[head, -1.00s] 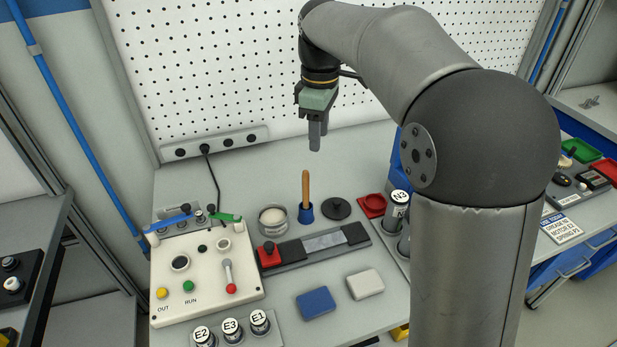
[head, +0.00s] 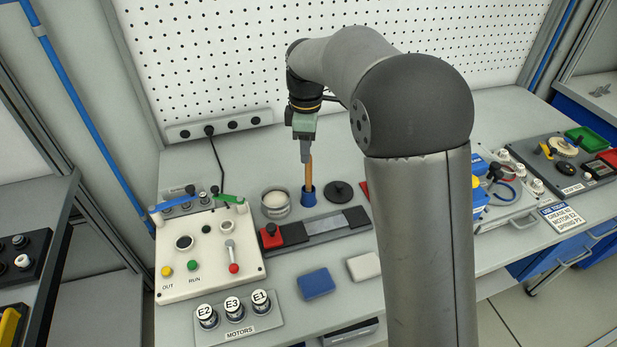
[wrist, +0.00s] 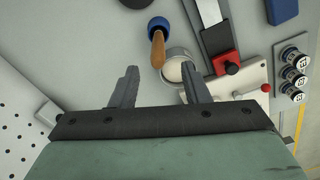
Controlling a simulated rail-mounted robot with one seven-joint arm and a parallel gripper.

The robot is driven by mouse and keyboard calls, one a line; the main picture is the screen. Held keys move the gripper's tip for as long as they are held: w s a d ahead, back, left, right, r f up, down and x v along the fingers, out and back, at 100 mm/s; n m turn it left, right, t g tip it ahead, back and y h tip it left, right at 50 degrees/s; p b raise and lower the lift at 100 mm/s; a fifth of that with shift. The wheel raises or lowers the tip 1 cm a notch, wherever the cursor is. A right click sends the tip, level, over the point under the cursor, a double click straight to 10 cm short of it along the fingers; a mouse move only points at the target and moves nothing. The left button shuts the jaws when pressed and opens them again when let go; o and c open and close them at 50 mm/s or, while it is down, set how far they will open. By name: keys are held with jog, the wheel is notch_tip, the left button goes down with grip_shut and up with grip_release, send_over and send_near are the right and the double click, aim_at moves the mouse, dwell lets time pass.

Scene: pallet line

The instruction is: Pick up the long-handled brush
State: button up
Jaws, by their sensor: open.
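The long-handled brush (head: 308,172) stands upright in a small blue cup (head: 309,195) on the bench. Its wooden handle points up; its lower end is hidden in the cup. My gripper (head: 305,157) is just above and beside the handle's top in the head view. In the wrist view, my gripper (wrist: 160,82) is open and empty. There the wooden handle (wrist: 158,50) leans toward the gap between the fingers, its tip just beyond the fingertips. The blue cup (wrist: 157,24) shows farther out.
A round tin (head: 275,204) stands left of the cup and a black disc (head: 339,191) lies right. A red-and-black bar fixture (head: 315,229) lies in front. A white control box (head: 210,250) stands at left. The pegboard (head: 220,60) rises behind.

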jog(key=p, duration=0.1)
send_over(309, 179)
jog(key=shift+w+a+f, duration=0.1)
jog(key=shift+w+f, duration=0.15)
jog(key=shift+f, duration=1.1)
jog(key=shift+w+a+f, duration=0.1)
jog(key=shift+w+f, duration=0.1)
jog(key=shift+f, duration=1.1)
grip_shut()
